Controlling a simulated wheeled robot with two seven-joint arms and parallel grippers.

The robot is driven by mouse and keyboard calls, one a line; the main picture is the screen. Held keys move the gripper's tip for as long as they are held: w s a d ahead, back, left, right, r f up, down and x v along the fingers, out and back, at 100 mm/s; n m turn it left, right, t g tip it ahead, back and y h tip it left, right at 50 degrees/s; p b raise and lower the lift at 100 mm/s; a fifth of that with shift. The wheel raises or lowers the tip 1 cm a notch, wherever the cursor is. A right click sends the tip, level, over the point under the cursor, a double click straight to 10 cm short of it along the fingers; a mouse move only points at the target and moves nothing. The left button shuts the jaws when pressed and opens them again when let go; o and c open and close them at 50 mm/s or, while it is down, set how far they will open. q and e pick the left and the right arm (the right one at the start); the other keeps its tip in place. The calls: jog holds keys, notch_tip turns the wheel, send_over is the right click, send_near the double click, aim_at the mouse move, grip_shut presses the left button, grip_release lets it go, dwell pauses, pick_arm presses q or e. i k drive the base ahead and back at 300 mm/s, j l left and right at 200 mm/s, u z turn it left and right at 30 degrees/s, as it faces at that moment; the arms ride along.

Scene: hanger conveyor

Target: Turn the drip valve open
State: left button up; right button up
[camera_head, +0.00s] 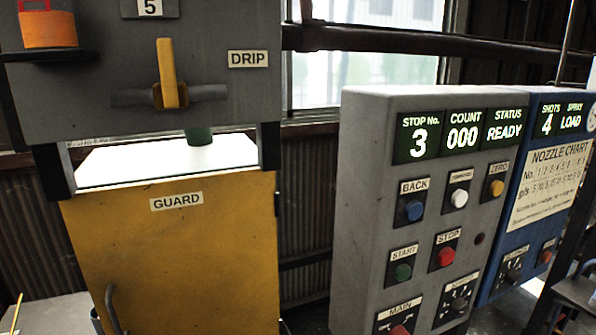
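The drip valve has a yellow lever (168,72) standing nearly upright, at right angles to the short grey horizontal pipe (207,93) it sits on. It is mounted on a grey panel (60,100) at the upper left, left of a DRIP label (248,59). A green cylindrical piece (199,136) shows below the panel, above a bright white surface. Nothing touches the lever. I cannot make out either of my grippers in this view.
A yellow GUARD door (190,260) with a dark handle (112,310) is below the valve. A grey control box (365,190) stands right, showing stop 3, count 000, READY. A blue box (510,220) adjoins it. An orange container (47,28) sits on a shelf upper left.

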aim_at(165, 48)
jog(key=j+z, duration=0.15)
jog(key=j, duration=0.25)
jog(key=k+j+z, duration=0.15)
jog(key=j, duration=0.25)
jog(key=j+z, duration=0.15)
jog(key=j, duration=0.25)
jog(key=k+j+z, duration=0.15)
jog(key=j, duration=0.2)
